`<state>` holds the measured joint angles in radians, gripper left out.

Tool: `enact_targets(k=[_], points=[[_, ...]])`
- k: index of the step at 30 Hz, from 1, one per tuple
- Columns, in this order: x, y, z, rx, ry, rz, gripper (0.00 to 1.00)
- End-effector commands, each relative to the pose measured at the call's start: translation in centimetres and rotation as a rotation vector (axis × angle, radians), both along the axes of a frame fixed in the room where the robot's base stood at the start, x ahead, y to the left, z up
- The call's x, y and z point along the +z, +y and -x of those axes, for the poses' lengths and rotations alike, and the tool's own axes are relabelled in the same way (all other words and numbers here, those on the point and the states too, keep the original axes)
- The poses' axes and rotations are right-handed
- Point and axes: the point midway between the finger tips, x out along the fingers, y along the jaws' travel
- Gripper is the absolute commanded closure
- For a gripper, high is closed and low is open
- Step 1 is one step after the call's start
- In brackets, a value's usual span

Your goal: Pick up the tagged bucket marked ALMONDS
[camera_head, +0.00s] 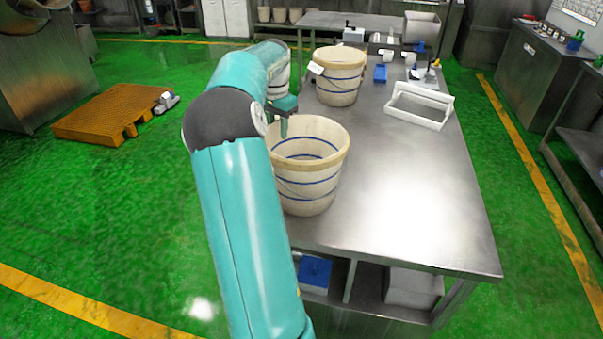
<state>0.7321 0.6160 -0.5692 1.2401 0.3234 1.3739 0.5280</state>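Two cream buckets with blue bands stand upright on the steel table (420,225). The near bucket (312,189) is open and looks empty; no tag shows on its visible side. The far bucket (340,82) has a white tag (316,68) at its left rim; the writing is too small to read. My gripper (281,128) is at the left rim of the near bucket, short of the far one. My teal arm hides part of the near bucket's left side. The fingers are small and dark, and I cannot tell whether they are open or touch the rim.
A white open-topped carrier (419,107) stands on the table to the right. A small blue tray (380,73) and small items lie at the back. The table's front right is clear. An orange pallet (105,117) lies on the green floor to the left.

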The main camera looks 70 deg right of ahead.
Motion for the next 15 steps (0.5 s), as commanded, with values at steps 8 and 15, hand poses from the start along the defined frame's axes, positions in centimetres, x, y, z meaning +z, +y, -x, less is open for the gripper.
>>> enact_targets(k=[8,15], points=[[0.02,0.0,-0.01,0.0,0.0,0.0,0.91],[0.04,0.0,-0.01,0.0,0.0,0.0,1.0]])
